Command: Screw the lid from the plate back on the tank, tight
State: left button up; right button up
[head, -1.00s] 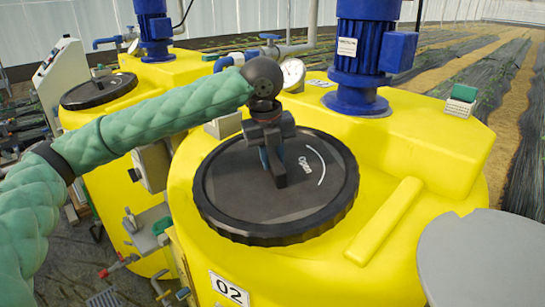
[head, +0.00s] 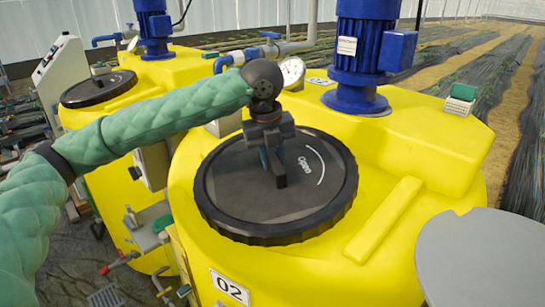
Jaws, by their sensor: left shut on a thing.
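The black round lid (head: 235,195) with a ribbed rim lies flat over the top opening of the yellow tank (head: 320,265) labelled 02. White "Open" lettering and a curved line show on its right half. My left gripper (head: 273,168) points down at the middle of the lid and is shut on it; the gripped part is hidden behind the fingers. The thread under the lid is hidden. The grey round plate (head: 480,255) at the lower right is bare where it shows. My right gripper is not in view.
A blue motor (head: 360,50) stands on the tank behind the lid, with a pressure gauge (head: 292,71) beside it. A raised yellow rib (head: 385,220) lies right of the lid. A second yellow tank with its own black lid (head: 97,90) stands at left.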

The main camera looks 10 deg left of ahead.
pick_arm(q)
jog(key=shift+r+p, duration=0.1)
jog(key=shift+p, duration=0.4)
dwell(0.4)
jog(key=o, duration=1.4)
grip_shut()
jog(key=shift+f+p, duration=0.2)
jog(key=shift+p, duration=0.2)
dwell(1.0)
